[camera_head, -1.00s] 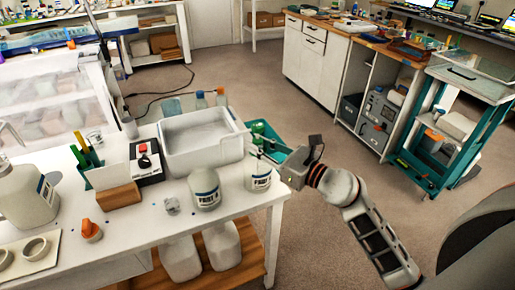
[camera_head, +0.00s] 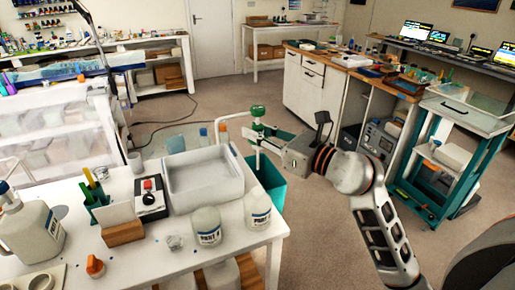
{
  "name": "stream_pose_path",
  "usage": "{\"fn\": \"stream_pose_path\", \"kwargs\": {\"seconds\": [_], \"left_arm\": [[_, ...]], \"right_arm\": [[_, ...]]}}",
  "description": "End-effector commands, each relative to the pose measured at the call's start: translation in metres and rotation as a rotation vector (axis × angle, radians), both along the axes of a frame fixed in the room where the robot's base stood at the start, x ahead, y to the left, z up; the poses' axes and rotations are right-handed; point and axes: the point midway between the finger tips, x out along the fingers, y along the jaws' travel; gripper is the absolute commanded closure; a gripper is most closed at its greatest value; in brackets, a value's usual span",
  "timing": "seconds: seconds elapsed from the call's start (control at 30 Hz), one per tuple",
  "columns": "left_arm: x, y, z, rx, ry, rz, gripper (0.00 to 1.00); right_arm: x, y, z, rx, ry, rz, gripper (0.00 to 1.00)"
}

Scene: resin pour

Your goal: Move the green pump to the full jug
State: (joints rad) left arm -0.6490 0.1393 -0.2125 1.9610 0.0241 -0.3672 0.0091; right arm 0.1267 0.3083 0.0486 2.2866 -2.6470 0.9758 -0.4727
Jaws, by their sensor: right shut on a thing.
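The green pump (camera_head: 258,112) has a green cap and a pale spout that points left. My right gripper (camera_head: 265,139) is shut on it and holds it upright above the right end of the white table. Two white jugs with PART labels stand below: the right jug (camera_head: 258,211) near the table's corner and the left jug (camera_head: 207,227). Both jugs are apart from the pump. I cannot tell which is full. A larger white jug (camera_head: 30,232) with a handle stands at the far left. My left gripper is not in view.
A white tray (camera_head: 203,204) lies behind the jugs. A teal bin (camera_head: 270,184) stands beyond the table's right end. A switch box (camera_head: 150,202), a green holder (camera_head: 97,207) and an orange-capped item (camera_head: 95,266) are on the left.

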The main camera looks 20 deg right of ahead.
Motion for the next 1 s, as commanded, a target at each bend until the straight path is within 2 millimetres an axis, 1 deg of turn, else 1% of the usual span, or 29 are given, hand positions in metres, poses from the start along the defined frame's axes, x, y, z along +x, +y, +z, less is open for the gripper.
{"fn": "stream_pose_path", "kwargs": {"seconds": [0.03,0.17,0.3,0.6,1.0], "left_arm": [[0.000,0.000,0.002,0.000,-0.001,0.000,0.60],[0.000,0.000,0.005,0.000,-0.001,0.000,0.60],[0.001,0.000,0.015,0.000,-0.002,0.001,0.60],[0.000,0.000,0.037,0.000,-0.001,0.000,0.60],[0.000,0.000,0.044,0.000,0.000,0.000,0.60]], "right_arm": [[0.000,0.000,0.010,0.000,-0.004,0.001,1.00],[0.000,0.000,0.022,0.000,-0.001,0.001,1.00],[0.000,0.000,0.037,0.000,-0.001,0.001,1.00],[0.000,0.000,0.058,0.000,0.001,0.001,1.00],[0.000,0.000,0.085,0.000,-0.001,0.001,1.00]]}}
